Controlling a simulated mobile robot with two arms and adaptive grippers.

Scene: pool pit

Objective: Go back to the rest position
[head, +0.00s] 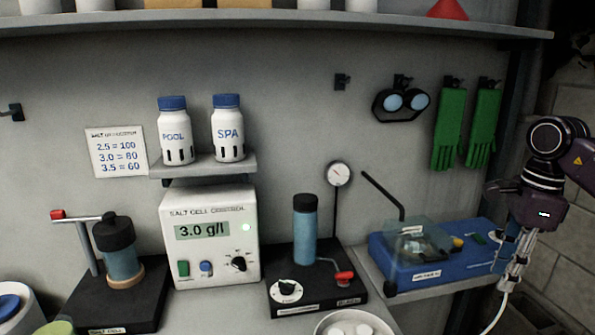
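My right gripper (511,275) hangs fingers down at the right side of the head view. It is in front of the right end of a blue device (430,275) on the bench. Its fingers are small and seen at an angle, so I cannot tell whether they are open or shut, and no held object is visible. My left gripper is not in view.
A control box (210,238) reading 3.0 g/l stands between two black stands, a left one (140,300) and a right one (330,290). POOL (175,135) and SPA (229,135) bottles sit on a small shelf above. Goggles (402,102) and green gloves (450,130) hang behind.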

